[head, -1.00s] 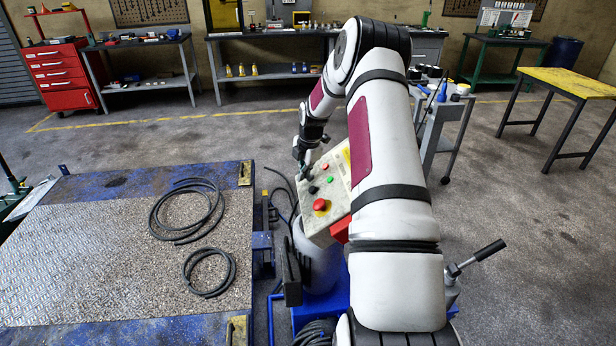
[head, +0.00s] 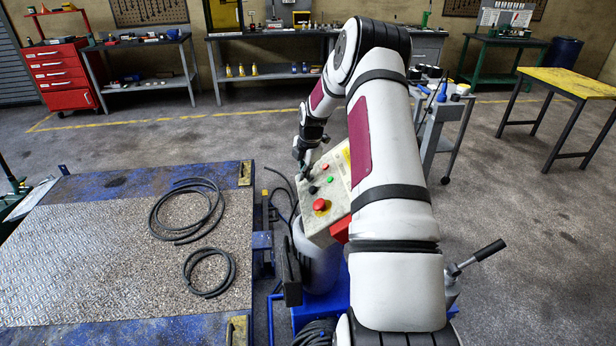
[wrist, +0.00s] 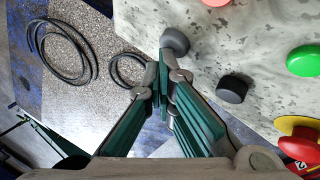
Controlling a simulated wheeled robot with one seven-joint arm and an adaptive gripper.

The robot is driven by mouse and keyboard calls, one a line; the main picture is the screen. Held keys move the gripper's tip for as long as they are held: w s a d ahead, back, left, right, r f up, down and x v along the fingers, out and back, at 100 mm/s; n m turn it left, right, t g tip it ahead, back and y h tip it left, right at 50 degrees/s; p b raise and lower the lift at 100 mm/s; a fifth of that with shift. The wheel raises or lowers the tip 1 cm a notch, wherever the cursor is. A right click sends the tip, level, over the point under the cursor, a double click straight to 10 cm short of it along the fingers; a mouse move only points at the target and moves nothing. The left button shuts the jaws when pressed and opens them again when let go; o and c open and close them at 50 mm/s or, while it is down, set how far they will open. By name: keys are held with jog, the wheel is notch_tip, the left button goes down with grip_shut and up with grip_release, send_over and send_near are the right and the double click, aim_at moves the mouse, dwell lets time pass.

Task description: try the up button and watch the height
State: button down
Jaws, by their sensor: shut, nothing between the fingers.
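The grey control panel (head: 334,196) stands beside the lift platform. It carries a red mushroom button on a yellow base (head: 321,205), a green button (head: 330,180) and black buttons. My gripper (wrist: 163,68) is shut and empty at the panel's left part. In the wrist view its tips are at one round black button (wrist: 174,40); whether they touch it I cannot tell. A second black button (wrist: 232,88) sits to the right, clear of the fingers. No up marking is readable. The lift platform (head: 90,260) is flat, with a blue frame and patterned metal top.
Two coils of black hose (head: 187,212) lie on the platform. A tool trolley (head: 437,125) stands behind my arm, and a yellow-topped table (head: 570,82) is at the right. Workbenches and a red drawer cabinet (head: 62,75) line the wall.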

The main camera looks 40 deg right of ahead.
dwell(0.4)
jog(key=shift+w+a+r, duration=0.3)
jog(key=shift+a+r, duration=0.15)
jog(key=shift+r, duration=0.3)
jog(key=shift+w+a+r, duration=0.3)
jog(key=shift+a+r, duration=0.1)
jog(key=shift+r, duration=0.25)
jog(key=shift+w+a+r, duration=0.35)
jog(key=shift+a+r, duration=0.1)
jog(key=shift+r, duration=0.2)
jog(key=shift+w+a+r, duration=0.3)
jog(key=shift+a+r, duration=0.1)
jog(key=shift+r, duration=0.25)
